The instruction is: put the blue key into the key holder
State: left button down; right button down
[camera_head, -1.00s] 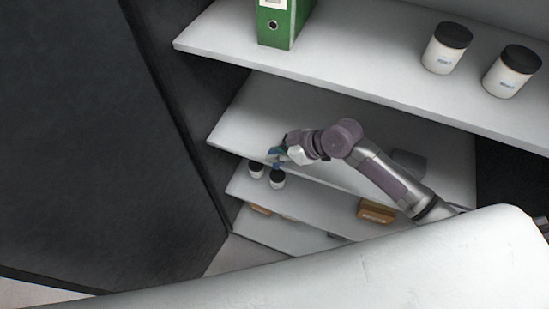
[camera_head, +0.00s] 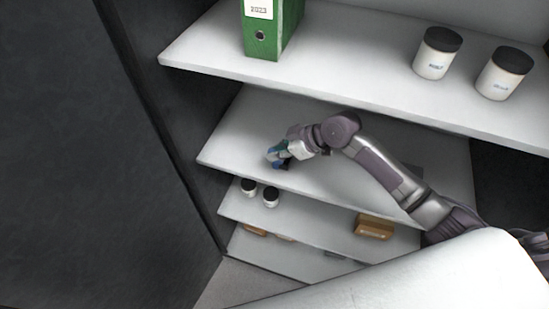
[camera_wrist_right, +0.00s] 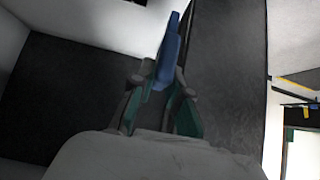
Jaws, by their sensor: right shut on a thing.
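My right gripper (camera_head: 277,155) is over the second shelf from the top in the head view, near the shelf's left front edge. In the right wrist view my right gripper (camera_wrist_right: 161,95) is shut on a blue object (camera_wrist_right: 170,55), which looks like the blue key and points up and away from the fingers. A small dark blue bit of the blue key (camera_head: 281,165) shows below the fingers in the head view. I cannot make out a key holder in either view. My left gripper is not in view.
Shelves fill the middle. A green binder (camera_head: 270,30) and two white jars with black lids (camera_head: 437,53) (camera_head: 503,73) stand on the top shelf. Two small jars (camera_head: 249,187) (camera_head: 270,197) and a brown box (camera_head: 374,227) are lower. A dark panel (camera_head: 95,160) stands at left.

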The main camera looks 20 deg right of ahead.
jog(key=w+d+f+b, duration=0.1)
jog(key=w+d+b, duration=0.2)
jog(key=w+b, duration=0.2)
jog(key=shift+d+f, duration=0.2)
jog(key=shift+f, duration=0.2)
dwell(0.4)
jog(key=shift+f+b, duration=1)
jog(key=shift+f, duration=0.4)
dwell(0.6)
jog(key=c, duration=1.1)
grip_release()
jog(key=shift+o, duration=0.2)
jog(key=v, duration=1.2)
